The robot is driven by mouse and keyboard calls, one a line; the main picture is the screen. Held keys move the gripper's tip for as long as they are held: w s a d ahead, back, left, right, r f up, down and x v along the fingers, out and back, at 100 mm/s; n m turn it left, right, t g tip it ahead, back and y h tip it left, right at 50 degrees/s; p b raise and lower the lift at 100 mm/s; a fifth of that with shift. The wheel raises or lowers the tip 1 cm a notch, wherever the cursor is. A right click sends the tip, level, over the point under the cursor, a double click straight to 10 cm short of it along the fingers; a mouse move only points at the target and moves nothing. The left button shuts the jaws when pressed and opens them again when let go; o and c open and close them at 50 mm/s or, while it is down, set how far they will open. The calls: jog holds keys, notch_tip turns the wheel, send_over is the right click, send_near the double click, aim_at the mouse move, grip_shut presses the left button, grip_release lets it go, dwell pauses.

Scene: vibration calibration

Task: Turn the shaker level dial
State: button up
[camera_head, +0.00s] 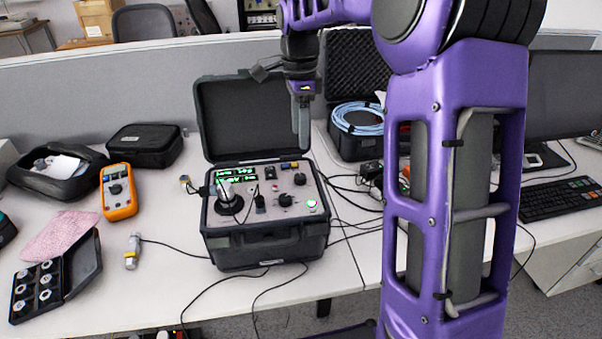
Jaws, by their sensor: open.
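The calibrator case (265,243) stands open on the desk, its dark lid raised at the back. Its grey panel carries a lit green display (237,175), a round black shaker mount with a metal cylinder on it (228,200), and a glowing green button (312,205). Two dark round knobs show on the right of the panel, an upper knob (300,179) and a lower knob (285,200); I cannot read which is the shaker level dial. My gripper (301,125) is open and points down above the back right of the panel, in front of the lid, apart from the knobs.
An orange multimeter (118,192), a small sensor (132,250) and a tray of round fittings (48,285) lie to the left. Black cables (345,225) run over the desk right of the case. A second open case (355,130) stands behind. My purple arm covers the right middle.

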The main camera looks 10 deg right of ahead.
aim_at(300, 176)
notch_tip(300, 176, down, 12)
jog(key=shift+b, duration=0.85)
jog(key=shift+c, duration=0.2)
grip_shut()
